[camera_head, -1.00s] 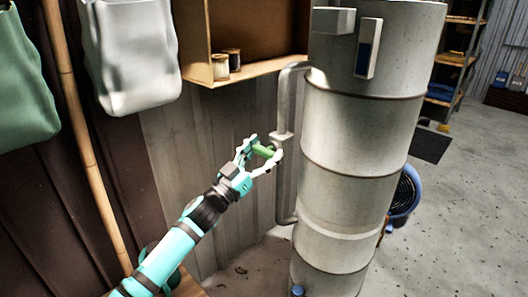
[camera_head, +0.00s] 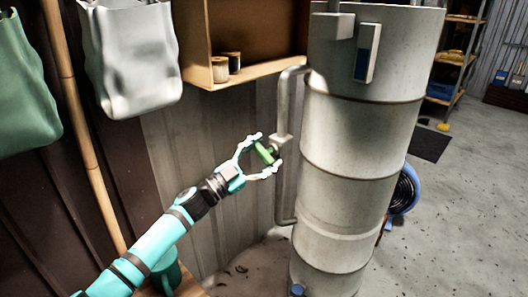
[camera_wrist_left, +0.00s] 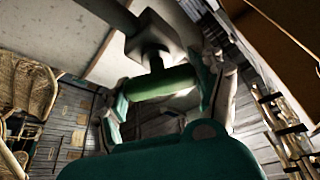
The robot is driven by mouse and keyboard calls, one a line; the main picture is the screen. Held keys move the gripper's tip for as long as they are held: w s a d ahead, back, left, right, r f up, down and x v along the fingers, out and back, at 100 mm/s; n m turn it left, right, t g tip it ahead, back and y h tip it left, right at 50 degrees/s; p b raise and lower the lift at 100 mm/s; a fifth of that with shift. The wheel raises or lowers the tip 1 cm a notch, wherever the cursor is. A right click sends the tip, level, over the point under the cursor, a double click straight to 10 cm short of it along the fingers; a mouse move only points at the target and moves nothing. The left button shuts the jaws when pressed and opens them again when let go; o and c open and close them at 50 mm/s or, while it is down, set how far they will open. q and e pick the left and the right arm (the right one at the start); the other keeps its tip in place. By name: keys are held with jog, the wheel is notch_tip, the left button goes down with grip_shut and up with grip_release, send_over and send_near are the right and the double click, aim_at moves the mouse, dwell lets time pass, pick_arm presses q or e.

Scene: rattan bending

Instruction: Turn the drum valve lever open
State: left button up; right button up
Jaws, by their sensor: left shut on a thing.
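The grey metal drum (camera_head: 350,135) stands upright at centre right in the head view. A pipe (camera_head: 283,95) runs down its left side to a small valve body (camera_head: 283,139). The green valve lever (camera_head: 262,153) sticks out leftward from the valve and slants down to the right. My left gripper (camera_head: 267,151) is shut on the lever, one finger above and one below. In the left wrist view the green lever (camera_wrist_left: 163,83) lies across between the two fingers, in front of the grey valve block. My right gripper is not in view.
A wooden shelf box (camera_head: 245,68) with small jars hangs above the gripper. A white bag (camera_head: 130,60) and a green bag (camera_head: 22,85) hang at the left. A bamboo pole (camera_head: 83,150) leans on the wall.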

pick_arm(q)
jog(key=m+g, duration=0.1)
jog(key=m, duration=0.2)
jog(key=m+g+p, duration=0.1)
jog(key=m, duration=0.3)
jog(key=shift+g, duration=0.4)
jog(key=shift+m+g+p, duration=0.3)
jog(key=shift+m+p, duration=0.05)
jog(key=shift+m, duration=0.15)
jog(key=m+g+y+p, duration=0.1)
jog(key=m, duration=0.3)
jog(key=shift+m+p, duration=0.3)
jog(key=shift+p, duration=0.1)
jog(key=shift+f+m+g+y, duration=0.2)
jog(key=shift+m+g+y, duration=0.15)
jog(key=shift+m, duration=0.25)
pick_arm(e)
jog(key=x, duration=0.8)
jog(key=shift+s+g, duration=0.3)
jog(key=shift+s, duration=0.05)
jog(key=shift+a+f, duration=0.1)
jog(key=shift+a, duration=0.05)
pick_arm(q)
jog(key=o, duration=1.2)
jog(key=shift+c, duration=0.2)
jog(key=v, duration=1.2)
